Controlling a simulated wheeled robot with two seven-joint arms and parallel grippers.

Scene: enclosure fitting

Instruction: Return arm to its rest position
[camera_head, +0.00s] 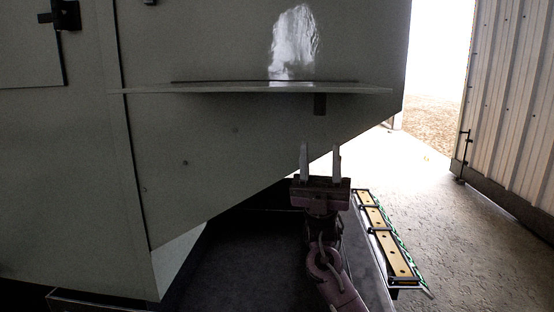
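My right gripper (320,160) is in the lower middle of the head view, with its two pale fingers pointing up and apart. It is open, and nothing shows between the fingers. My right arm (328,270) comes up from the bottom edge behind it. The gripper appears in front of the slanted lower edge of a large grey-green enclosure (220,150), below a thin shelf-like ledge (230,88). I cannot tell whether it touches the enclosure. My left gripper is not in view.
A black latch (66,15) sits on the enclosure's upper left. A dark platform (245,265) lies below. A yellow-topped rack with green edging (388,238) is right of my arm. Open concrete floor (465,245) extends right, to a corrugated door (510,110) beside a bright opening.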

